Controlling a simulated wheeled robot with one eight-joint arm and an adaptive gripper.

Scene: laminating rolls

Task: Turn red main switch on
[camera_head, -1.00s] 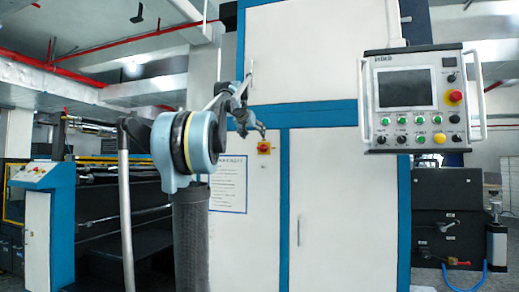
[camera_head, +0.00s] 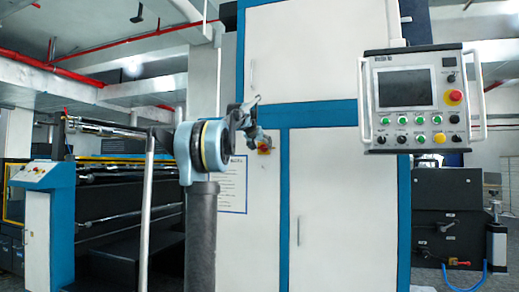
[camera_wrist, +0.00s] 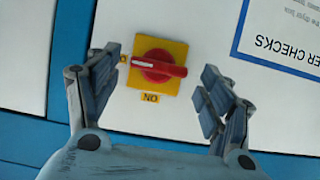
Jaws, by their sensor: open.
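The red main switch (camera_wrist: 157,66) is a red rotary knob on a square yellow plate (camera_wrist: 143,84). In the wrist view its handle points right. An upside-down "ON" label (camera_wrist: 150,98) lies below the plate, and another label at the left is partly hidden by a finger. My gripper (camera_wrist: 160,64) is open, with one finger on each side of the plate and the knob between them. I see no finger touching the knob. In the head view my gripper (camera_head: 263,139) partly covers the switch (camera_head: 264,150) on the white cabinet.
The white cabinet door (camera_head: 340,205) has blue frame strips around it. A control panel (camera_head: 411,100) with a screen and several buttons hangs at the right.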

